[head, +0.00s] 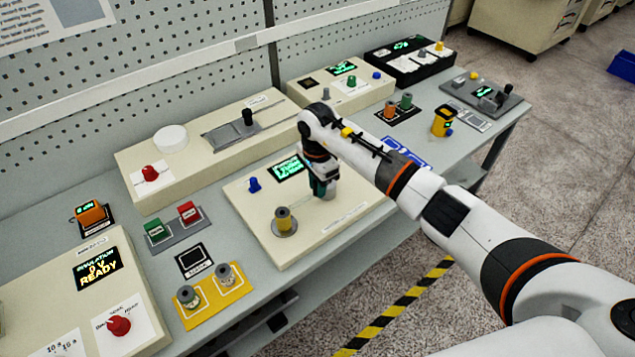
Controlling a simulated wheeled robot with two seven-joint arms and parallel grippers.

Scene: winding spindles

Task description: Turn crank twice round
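The beige winder panel (345,222) sits on the middle of the bench. It carries a green-lit display (287,168), a blue knob (255,185) and an upright spindle with a yellowish spool (284,222) on a round grey base. My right gripper (324,192) points down over the panel's right part, to the right of the spool and apart from it. The crank cannot be made out; it may be hidden under this gripper. The fingers are small and partly covered, so I cannot tell whether they are open or shut. My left gripper is out of view.
A longer beige unit with a white disc (171,139) and red knob (150,173) stands behind left. A yellow plate (215,296) with two spools lies front left. Orange and green spools (397,106) and a yellow item (442,121) stand right.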

